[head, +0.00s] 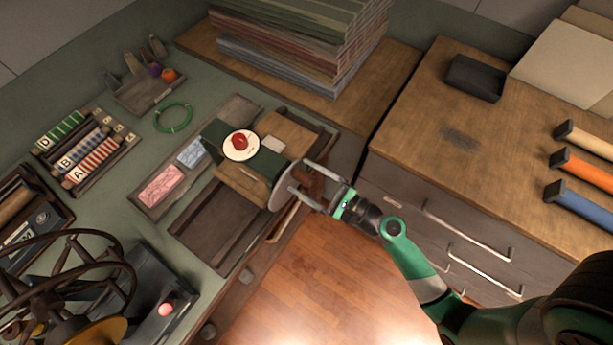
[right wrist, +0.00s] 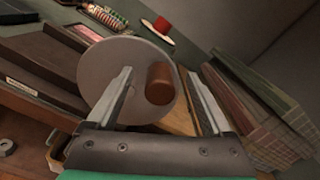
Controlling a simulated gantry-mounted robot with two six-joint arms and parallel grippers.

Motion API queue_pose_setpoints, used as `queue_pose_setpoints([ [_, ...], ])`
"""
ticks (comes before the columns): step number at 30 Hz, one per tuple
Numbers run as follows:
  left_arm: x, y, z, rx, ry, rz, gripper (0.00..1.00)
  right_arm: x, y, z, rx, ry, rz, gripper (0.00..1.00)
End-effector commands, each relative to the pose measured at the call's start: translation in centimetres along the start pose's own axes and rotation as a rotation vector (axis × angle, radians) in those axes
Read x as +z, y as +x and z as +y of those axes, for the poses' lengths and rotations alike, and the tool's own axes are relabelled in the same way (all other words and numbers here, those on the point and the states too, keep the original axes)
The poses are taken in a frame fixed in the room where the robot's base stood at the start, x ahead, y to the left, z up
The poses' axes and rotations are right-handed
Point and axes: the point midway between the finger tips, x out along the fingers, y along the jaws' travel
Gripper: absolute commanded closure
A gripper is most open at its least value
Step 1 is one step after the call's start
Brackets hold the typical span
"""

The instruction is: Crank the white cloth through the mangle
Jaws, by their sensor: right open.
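The mangle (head: 222,134) has a dark green body with wooden boards, and a white dial with a red knob on top. Its pale grey crank disc (head: 281,188) faces my right arm. A red-brown crank handle (right wrist: 160,84) sticks out from the disc. My right gripper (head: 300,178) is open at the disc. In the right wrist view its fingers stand on either side of the handle, with gaps showing. A small whitish piece (head: 273,143) lies on the mangle's far board; I cannot tell if it is the white cloth. My left gripper is not in view.
Pink (head: 162,186) and pale blue (head: 193,152) folded pieces lie in a tray left of the mangle. A stack of boards (head: 300,35) stands behind. A wooden drawer cabinet (head: 430,130) stands right. A spoked wheel (head: 60,275) fills the lower left. The floor (head: 320,280) in front is clear.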

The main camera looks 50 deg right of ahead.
Motion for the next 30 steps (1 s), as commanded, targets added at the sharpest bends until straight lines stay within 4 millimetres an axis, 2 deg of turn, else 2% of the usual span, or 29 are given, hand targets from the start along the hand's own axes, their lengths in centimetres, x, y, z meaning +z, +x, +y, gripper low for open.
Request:
queue_pose_setpoints([
  [10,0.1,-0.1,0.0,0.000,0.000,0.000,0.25,-0.1,-0.7,0.0,0.000,0.000,0.002,0.15],
  [30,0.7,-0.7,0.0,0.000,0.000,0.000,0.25,-0.1,-6.9,0.0,-0.003,0.001,0.002,0.15],
])
